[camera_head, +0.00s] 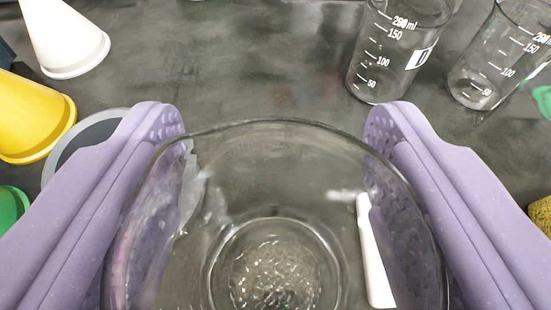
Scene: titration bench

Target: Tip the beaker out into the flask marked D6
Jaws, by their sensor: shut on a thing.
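My gripper (275,122), with two purple ridged fingers, is shut on a clear glass beaker (276,232) in the head camera view. The fingers press on its left and right sides. I look down into its open mouth, and its round base shows a speckled, shiny patch. I cannot tell how much liquid is in it. The near part of the beaker is cut off by the bottom edge. No flask with a readable D6 mark shows in this view.
Two graduated glass vessels, one (385,68) with a label and another (476,88), stand at the upper right. A white cone (66,38), a yellow cone (32,125) and a green object (12,208) are at left. A white bar (374,255) shows through the beaker. The dark bench (235,65) is clear at upper middle.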

